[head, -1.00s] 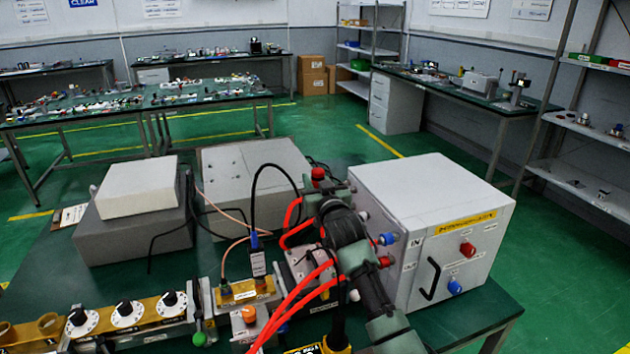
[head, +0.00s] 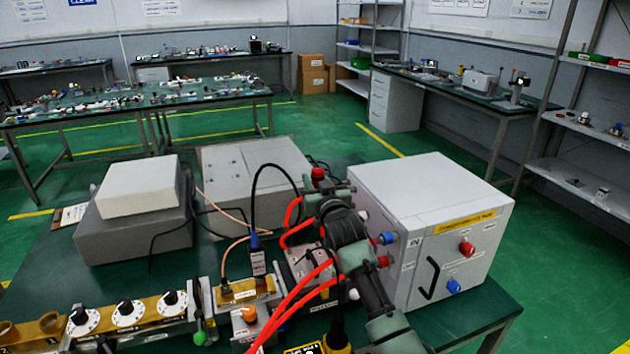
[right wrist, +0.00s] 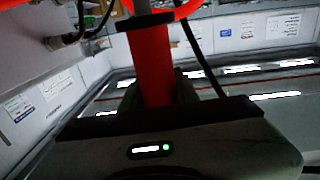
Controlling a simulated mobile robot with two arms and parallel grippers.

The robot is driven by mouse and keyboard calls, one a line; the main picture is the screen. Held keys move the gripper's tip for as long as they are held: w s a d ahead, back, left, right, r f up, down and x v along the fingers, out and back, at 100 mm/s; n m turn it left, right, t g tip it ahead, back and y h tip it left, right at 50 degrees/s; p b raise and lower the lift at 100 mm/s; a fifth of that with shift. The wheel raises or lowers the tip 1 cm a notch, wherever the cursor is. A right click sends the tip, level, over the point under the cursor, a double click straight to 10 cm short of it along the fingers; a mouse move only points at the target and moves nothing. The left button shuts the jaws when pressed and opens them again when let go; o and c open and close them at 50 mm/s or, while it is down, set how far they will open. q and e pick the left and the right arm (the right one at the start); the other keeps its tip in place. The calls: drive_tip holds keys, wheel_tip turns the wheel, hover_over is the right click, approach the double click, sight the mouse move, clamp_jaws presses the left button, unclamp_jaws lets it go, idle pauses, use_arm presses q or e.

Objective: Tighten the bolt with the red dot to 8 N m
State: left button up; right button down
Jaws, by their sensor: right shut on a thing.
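In the right wrist view my right gripper (right wrist: 157,88) is shut on a red handle (right wrist: 154,65) with a black collar and a grey shaft above it. The handle's far end is out of that view, so I cannot tell what it touches. In the head view my right arm reaches in from the lower right over the bench, and its gripper is not clear there. A yellow and black device (head: 305,349) is cut off at the bottom edge. I cannot make out a bolt with a red dot. My left gripper is not in view.
A white box (head: 400,250) with red and blue fittings stands right of my arm. Orange-red hoses (head: 295,295) and black cables run close to the arm. Grey boxes (head: 245,165) stand behind. White dials (head: 127,314) line the front left. Green bench top (head: 60,270) is bare at left.

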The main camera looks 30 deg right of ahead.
wheel_tip(320, 180, down, 6)
drive_tip(key=b, duration=0.3)
drive_tip(key=shift+r+b, duration=0.25)
drive_tip(key=shift+b, duration=0.05)
idle(0.4)
idle(0.6)
drive_tip(key=shift+f, duration=0.75)
idle(0.7)
drive_tip(key=shift+f+b, duration=0.35)
drive_tip(key=shift+f, duration=0.2)
idle(0.9)
drive_tip(key=shift+r, duration=0.2)
idle(1.0)
drive_tip(key=shift+r+p, duration=4.05)
drive_tip(key=shift+r, duration=0.7)
drive_tip(key=shift+f, duration=0.1)
